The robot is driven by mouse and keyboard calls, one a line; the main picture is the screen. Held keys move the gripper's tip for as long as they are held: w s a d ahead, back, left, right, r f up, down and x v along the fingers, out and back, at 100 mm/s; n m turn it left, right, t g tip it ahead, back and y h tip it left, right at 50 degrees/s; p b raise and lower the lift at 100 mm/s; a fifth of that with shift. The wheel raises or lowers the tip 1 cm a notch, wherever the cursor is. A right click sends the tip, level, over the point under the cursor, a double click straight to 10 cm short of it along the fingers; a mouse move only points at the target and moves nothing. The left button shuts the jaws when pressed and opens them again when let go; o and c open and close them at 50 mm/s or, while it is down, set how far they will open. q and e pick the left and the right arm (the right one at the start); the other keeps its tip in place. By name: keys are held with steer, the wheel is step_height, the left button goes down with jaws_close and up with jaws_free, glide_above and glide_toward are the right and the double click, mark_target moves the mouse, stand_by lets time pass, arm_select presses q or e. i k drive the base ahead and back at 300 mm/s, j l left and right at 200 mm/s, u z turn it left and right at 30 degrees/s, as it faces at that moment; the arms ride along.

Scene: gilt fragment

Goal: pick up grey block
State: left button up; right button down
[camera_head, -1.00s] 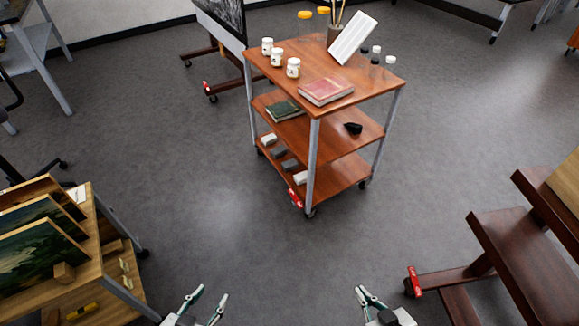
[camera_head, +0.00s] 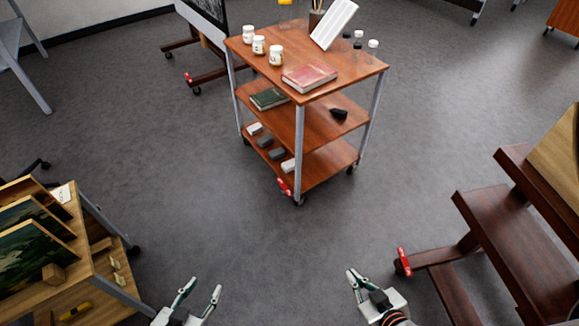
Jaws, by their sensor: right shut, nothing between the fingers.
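Two dark grey blocks lie on the bottom shelf of the wooden cart, one (camera_head: 265,142) further back and one (camera_head: 277,153) nearer. A white block (camera_head: 255,129) lies behind them and another white block (camera_head: 288,166) in front, all in a row along the left edge. My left gripper (camera_head: 203,285) is at the bottom of the view, open with its fingers apart and empty. My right gripper (camera_head: 352,272) is at the bottom right of centre, shut and empty. Both grippers are well apart from the cart and the blocks.
The cart (camera_head: 345,82) carries jars, a red book (camera_head: 309,75) and a green book (camera_head: 269,98) on upper shelves. A wooden rack (camera_head: 88,255) with paintings stands lower left, a dark wooden easel (camera_head: 507,240) at right. The floor before the cart is clear.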

mark_target(267, 139)
steer(key=i+j+z, duration=1.05)
steer(key=i+j, duration=0.05)
steer(key=i, duration=0.1)
